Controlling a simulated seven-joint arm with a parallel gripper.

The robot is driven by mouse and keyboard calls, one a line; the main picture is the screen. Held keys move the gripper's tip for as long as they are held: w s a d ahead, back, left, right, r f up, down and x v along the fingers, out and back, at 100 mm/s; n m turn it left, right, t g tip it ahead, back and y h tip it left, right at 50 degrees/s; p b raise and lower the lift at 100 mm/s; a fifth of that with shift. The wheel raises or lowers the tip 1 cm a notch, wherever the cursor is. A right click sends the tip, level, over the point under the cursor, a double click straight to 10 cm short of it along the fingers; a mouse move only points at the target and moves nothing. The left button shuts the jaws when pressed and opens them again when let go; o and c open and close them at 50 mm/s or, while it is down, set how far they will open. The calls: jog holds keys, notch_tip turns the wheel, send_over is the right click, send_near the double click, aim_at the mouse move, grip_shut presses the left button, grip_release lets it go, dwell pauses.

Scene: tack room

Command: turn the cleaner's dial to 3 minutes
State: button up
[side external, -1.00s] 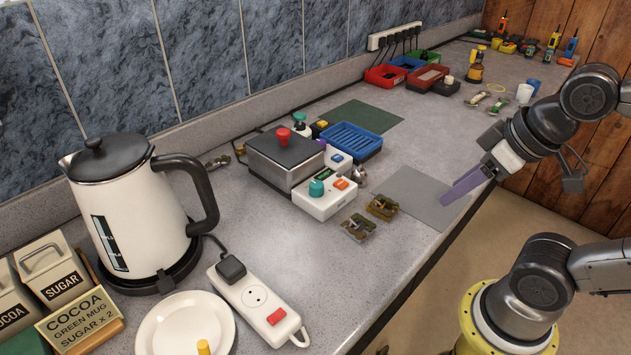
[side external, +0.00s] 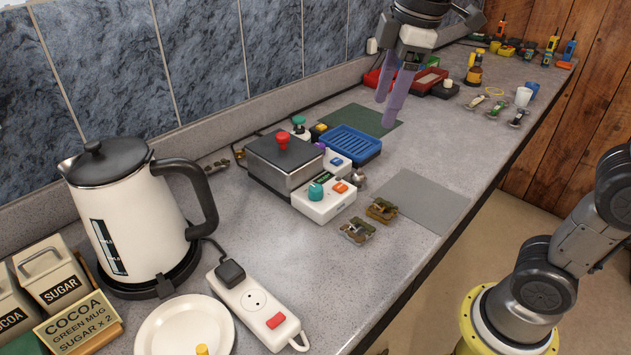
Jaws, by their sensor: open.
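The cleaner (side external: 284,159) is a boxy metal unit with a red knob on its lid, standing mid-counter. A white control box (side external: 325,205) sits at its front right side, with a teal dial (side external: 316,190) and an orange button (side external: 340,187). The dial's setting is too small to read. My gripper (side external: 386,112) hangs above the counter behind and to the right of the cleaner, near the green mat. Its two purple fingers point down, apart and empty. It is clear of the dial.
A blue basket (side external: 350,146) stands behind the control box. Two small metal parts (side external: 381,209) lie to its right, near a grey mat (side external: 422,203). A kettle (side external: 130,215) and a power strip (side external: 258,304) are at the left. Red bins (side external: 432,80) stand farther back.

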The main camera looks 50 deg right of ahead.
jog(key=n+g, duration=0.1)
jog(key=n, duration=0.1)
send_over(316, 188)
jog(key=s+d, duration=0.1)
jog(key=s, duration=0.1)
notch_tip(316, 188, down, 2)
notch_tip(316, 188, down, 3)
jog(key=w+a+g, duration=0.1)
jog(key=w, duration=0.1)
notch_tip(316, 188, down, 14)
jog(key=shift+r, duration=0.1)
grip_shut()
